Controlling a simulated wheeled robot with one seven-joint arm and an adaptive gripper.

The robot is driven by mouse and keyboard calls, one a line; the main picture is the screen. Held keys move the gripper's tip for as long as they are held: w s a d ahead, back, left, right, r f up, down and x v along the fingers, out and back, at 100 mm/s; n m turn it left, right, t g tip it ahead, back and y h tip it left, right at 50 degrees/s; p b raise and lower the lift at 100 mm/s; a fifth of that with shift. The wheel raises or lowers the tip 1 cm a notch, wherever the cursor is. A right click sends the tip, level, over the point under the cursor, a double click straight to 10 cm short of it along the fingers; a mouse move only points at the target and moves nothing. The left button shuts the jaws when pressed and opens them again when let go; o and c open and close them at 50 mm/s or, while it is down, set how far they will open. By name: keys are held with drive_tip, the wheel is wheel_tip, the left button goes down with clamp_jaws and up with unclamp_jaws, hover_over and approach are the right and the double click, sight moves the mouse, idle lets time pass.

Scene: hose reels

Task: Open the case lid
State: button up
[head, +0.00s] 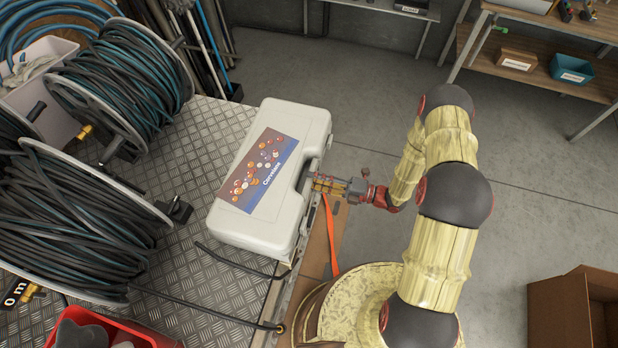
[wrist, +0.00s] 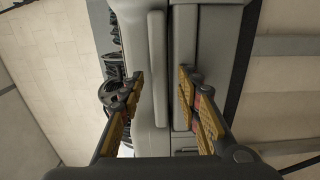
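The case (head: 262,178) is light grey with a dark picture label on its lid. It lies shut on a metal chequer-plate surface, with its handle side facing right. My gripper (head: 314,182) is at the handle recess on that side. In the wrist view, my gripper (wrist: 161,80) is open, its two yellow-padded fingers apart. The edge of the case (wrist: 157,60), with a lengthwise seam, lies between and beyond the fingers. The right finger overlaps the grey case side in the picture. I cannot tell whether either finger touches the case.
Hose reels (head: 85,215) stand left of the case. A red bin (head: 115,330) is at the lower left. A dark hose crosses the plate near the case's front. An orange strap (head: 331,238) hangs by the plate's edge. A cardboard box (head: 572,310) stands lower right; open floor lies between.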

drive_tip(key=shift+x, duration=1.15)
drive_tip(key=shift+c, duration=0.8)
clamp_jaws()
